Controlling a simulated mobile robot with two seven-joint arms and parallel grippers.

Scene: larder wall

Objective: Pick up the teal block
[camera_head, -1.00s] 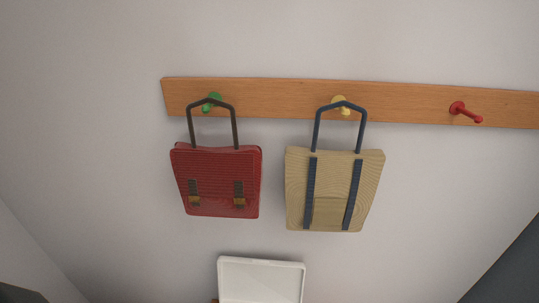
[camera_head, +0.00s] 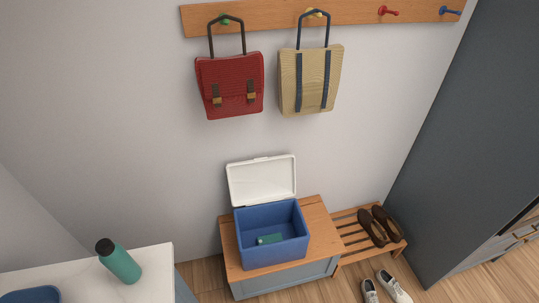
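The teal block (camera_head: 270,239) lies on the floor of a blue box (camera_head: 259,256), inside its walls. The box's white lid (camera_head: 262,181) stands open at the back, against the wall. The box sits on a wooden-topped bench (camera_head: 316,220) with a grey-blue front. Neither of my grippers shows in the head view.
A shoe rack (camera_head: 352,237) with brown shoes (camera_head: 373,231) is right of the bench; pale shoes (camera_head: 394,286) lie on the floor. Bags hang above.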

